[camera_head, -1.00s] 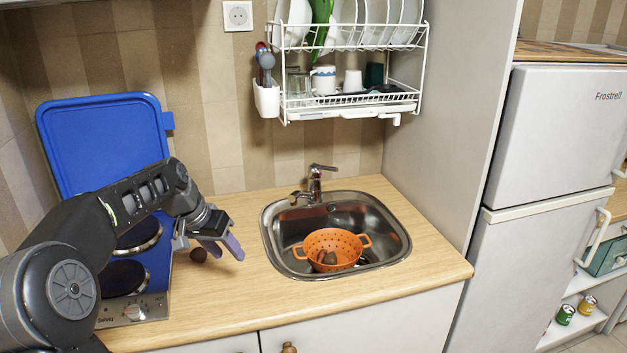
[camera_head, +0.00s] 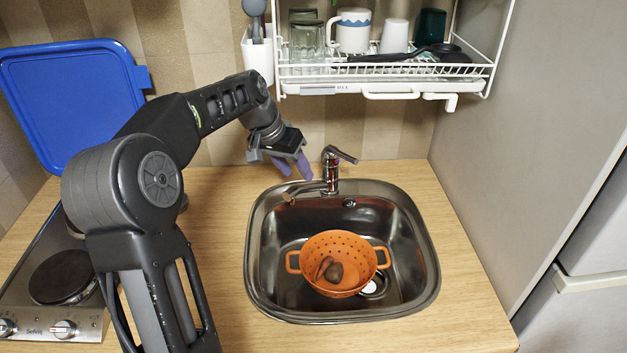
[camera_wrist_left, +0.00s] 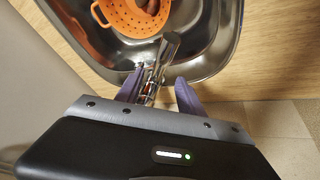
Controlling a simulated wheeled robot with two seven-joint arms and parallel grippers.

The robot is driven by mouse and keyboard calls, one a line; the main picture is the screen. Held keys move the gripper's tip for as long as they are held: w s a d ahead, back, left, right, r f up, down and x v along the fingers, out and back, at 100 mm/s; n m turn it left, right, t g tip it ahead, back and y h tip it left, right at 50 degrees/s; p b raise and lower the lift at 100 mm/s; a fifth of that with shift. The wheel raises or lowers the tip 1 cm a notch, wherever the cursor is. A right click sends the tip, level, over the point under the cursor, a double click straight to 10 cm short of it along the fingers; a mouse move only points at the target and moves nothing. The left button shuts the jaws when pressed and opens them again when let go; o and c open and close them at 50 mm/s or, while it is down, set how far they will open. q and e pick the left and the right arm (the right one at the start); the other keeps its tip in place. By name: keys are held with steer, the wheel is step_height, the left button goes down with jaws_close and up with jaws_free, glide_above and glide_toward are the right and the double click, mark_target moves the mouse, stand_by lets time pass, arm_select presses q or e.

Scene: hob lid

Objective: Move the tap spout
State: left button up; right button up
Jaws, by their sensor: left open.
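The chrome tap (camera_head: 331,174) stands at the back rim of the sink. Its spout (camera_head: 308,189) points left, over the sink's back left corner. My left gripper (camera_head: 294,172) is open, just left of the tap body and close above the spout. In the left wrist view, the tap (camera_wrist_left: 158,72) shows between and beyond the two purple fingers (camera_wrist_left: 158,92); I cannot tell whether they touch it. My right gripper is in no view.
The steel sink (camera_head: 424,232) holds an orange colander (camera_head: 345,246) with brown items in it. A white dish rack (camera_head: 385,88) hangs on the wall above. A blue hob lid (camera_head: 72,95) stands raised over the hob (camera_head: 30,328) at left. The counter right of the sink is clear.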

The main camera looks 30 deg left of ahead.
mark_target(306, 187)
arm_select(q)
steer(key=shift+s, duration=0.1)
steer(key=shift+p+x, duration=0.75)
steer(key=shift+x, duration=3.2)
steer(key=shift+c, duration=0.2)
steer(key=shift+r, duration=0.1)
jaws_close()
